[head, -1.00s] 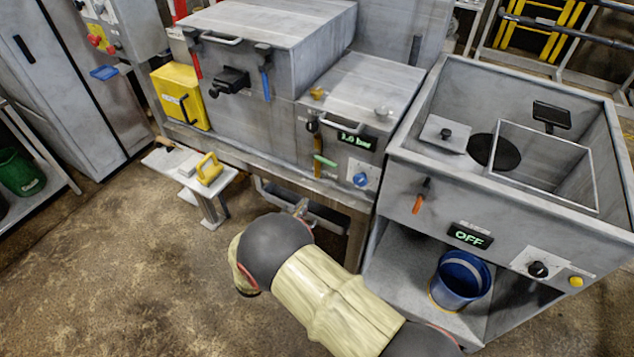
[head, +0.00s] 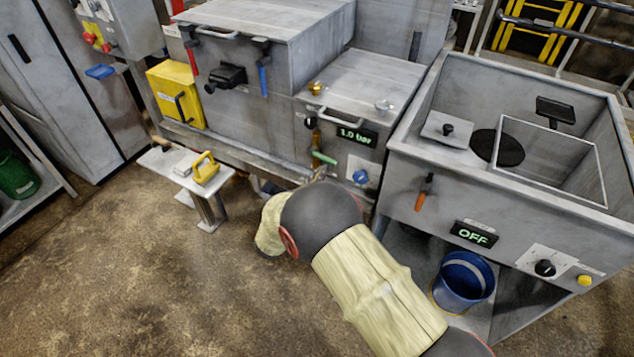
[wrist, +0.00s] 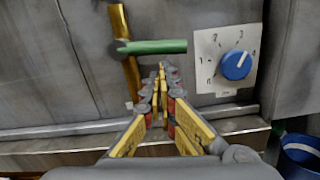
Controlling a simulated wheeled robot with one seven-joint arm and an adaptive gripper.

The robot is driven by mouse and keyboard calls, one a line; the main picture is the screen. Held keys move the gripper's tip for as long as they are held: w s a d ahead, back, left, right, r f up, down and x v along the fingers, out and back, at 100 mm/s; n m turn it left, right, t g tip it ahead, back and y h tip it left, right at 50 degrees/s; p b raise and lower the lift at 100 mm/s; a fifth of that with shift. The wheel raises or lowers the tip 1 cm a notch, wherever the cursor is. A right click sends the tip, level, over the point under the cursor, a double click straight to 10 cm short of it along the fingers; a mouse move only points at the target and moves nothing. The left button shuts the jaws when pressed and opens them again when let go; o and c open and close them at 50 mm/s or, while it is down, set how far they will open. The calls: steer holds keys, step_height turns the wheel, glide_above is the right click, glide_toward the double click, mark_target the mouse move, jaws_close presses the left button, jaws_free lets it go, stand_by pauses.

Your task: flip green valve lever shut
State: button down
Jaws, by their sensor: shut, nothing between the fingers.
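The green valve lever (wrist: 158,46) lies about level in the wrist view, pointing right from its pivot on an upright brass pipe (wrist: 131,80). In the head view the lever (head: 323,158) shows on the front of the grey unit, left of a blue knob. My gripper (wrist: 162,72) is shut and empty, its tips just below the lever's middle in the wrist view. I cannot tell if they touch it. In the head view my gripper (head: 319,173) shows only as a small part beyond my arm, just under the lever.
A blue dial (wrist: 236,64) on a white plate sits right of the lever. The display (head: 357,136) above reads 1.0 bar. A ledge (wrist: 60,131) runs below the panel. A small bench (head: 183,167) with a yellow-handled tool stands left; a blue bucket (head: 464,281) sits right.

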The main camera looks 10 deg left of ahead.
steer(key=shift+r, duration=0.2)
steer(key=shift+d+r+p, duration=0.2)
steer(key=shift+r+p, duration=0.5)
steer(key=shift+p, duration=0.2)
steer(key=shift+f, duration=0.1)
